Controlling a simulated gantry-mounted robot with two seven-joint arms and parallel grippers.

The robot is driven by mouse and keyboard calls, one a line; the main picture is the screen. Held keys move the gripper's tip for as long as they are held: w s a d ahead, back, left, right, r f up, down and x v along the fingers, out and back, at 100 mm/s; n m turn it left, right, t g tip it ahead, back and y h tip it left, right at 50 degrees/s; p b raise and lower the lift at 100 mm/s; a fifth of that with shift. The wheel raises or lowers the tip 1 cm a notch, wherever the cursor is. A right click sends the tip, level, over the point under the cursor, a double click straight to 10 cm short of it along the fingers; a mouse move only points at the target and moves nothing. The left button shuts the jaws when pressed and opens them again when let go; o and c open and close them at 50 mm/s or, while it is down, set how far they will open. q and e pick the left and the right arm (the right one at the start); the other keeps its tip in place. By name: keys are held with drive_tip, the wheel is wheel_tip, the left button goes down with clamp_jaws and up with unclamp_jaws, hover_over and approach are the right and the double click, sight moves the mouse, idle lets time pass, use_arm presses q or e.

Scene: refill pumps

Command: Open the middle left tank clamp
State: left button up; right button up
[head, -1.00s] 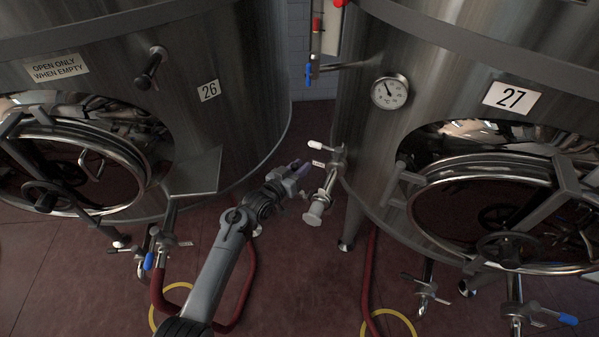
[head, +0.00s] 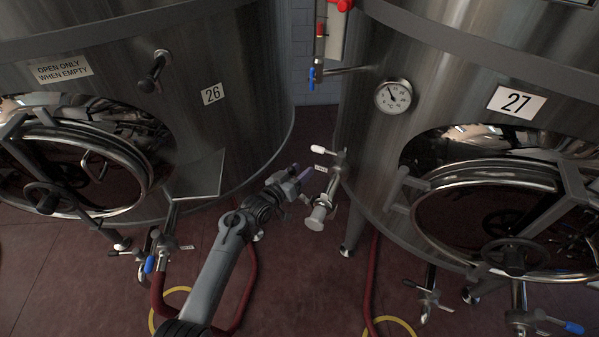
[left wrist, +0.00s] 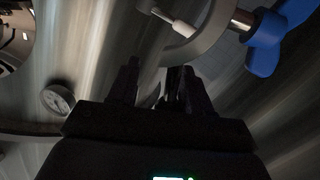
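A short metal outlet pipe (head: 327,190) with a white-tipped valve handle (head: 323,151) juts from the left side of tank 27. My left gripper (head: 303,174) is just left of this fitting, with a small purple-blue patch at its tip. In the left wrist view, a blue winged clamp part (left wrist: 266,45) and a rounded metal fitting (left wrist: 205,38) are at the upper right, beyond the fingers. My right gripper is not in view.
Tank 27 (head: 372,150) stands right and tank 26 (head: 225,130) left, each with a round hatch. A dial gauge (head: 393,96) is on tank 27. A red hose (head: 372,280) and yellow rings lie on the floor. The floor between the tanks is mostly clear.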

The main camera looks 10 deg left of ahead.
use_arm(q)
drive_tip(key=shift+s+a+r+p, duration=0.15)
drive_tip(key=shift+s+a+p, duration=0.1)
drive_tip(key=shift+s+p, duration=0.1)
drive_tip(key=p+v, duration=0.3)
drive_tip(key=v, duration=0.7)
